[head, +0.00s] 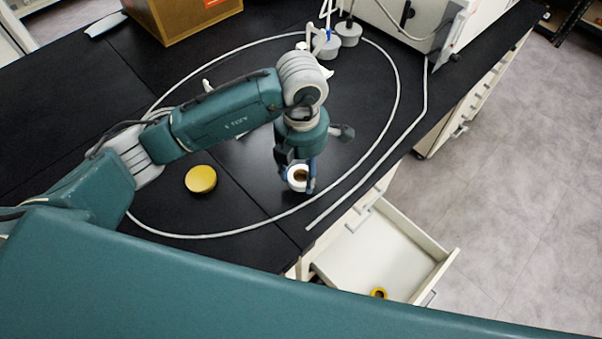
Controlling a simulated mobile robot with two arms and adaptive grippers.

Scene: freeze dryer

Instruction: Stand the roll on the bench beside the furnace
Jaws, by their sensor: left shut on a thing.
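The roll (296,184), white with a brownish core, sits between the fingers of my left gripper (300,177) over the black bench (235,205). My left gripper points down and is shut on the roll, near the bench's front edge. I cannot tell whether the roll touches the bench top. A white appliance (415,18), which may be the furnace, stands at the back right of the bench, well apart from the roll. My right gripper is not in view.
A pale tube (398,100) loops around the gripper area on the bench. A yellow round lid (200,179) lies left of the roll. An open drawer (375,255) holds a small yellow ring (378,293). A cardboard box (185,15) and grey-based flasks (348,34) stand behind.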

